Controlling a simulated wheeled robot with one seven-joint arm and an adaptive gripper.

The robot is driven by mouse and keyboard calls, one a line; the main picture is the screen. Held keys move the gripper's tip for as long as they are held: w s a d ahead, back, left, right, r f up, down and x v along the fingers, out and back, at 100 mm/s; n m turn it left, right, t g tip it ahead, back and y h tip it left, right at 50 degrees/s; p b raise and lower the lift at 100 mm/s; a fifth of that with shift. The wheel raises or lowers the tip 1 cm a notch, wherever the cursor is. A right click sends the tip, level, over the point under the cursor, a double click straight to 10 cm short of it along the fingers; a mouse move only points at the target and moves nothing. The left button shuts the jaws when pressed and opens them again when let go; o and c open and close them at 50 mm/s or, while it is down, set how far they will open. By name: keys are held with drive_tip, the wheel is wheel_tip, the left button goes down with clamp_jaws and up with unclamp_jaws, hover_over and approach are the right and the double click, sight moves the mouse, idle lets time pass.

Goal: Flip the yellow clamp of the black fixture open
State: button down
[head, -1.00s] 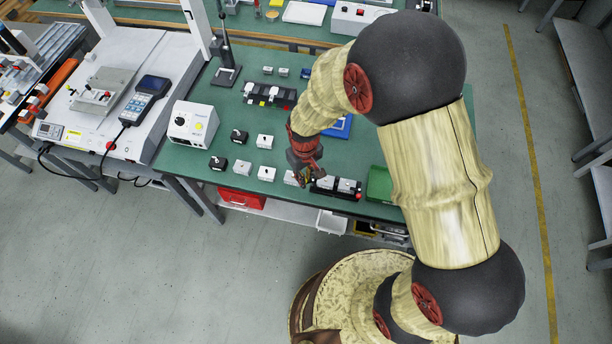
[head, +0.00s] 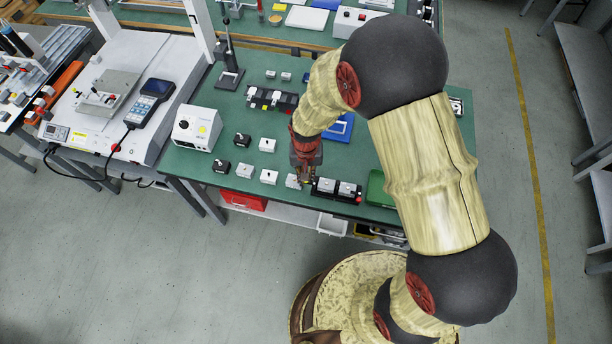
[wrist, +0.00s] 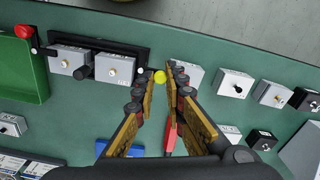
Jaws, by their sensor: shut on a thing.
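The black fixture (head: 335,198) lies near the front edge of the green table, with two grey blocks seated in it. It also shows at the upper left of the wrist view (wrist: 138,60). The clamp's yellow knob (wrist: 159,76) is at the fixture end nearest my gripper. My gripper (head: 307,181) is low at the fixture's left end in the head view. In the wrist view its fingertips (wrist: 164,74) are on either side of the yellow knob, shut on it. The clamp's lever is mostly hidden, so I cannot tell its angle.
A grey block (head: 293,181) stands close left of my gripper, with several more blocks beyond it. A green bin (head: 378,188) is right of the fixture. A second black fixture (head: 270,98) lies farther back.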

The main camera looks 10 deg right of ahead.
idle(0.3)
drive_tip(key=c, duration=1.9)
unclamp_jaws()
drive_tip(key=shift+o, duration=0.4)
wheel_tip(320, 180, up, 12)
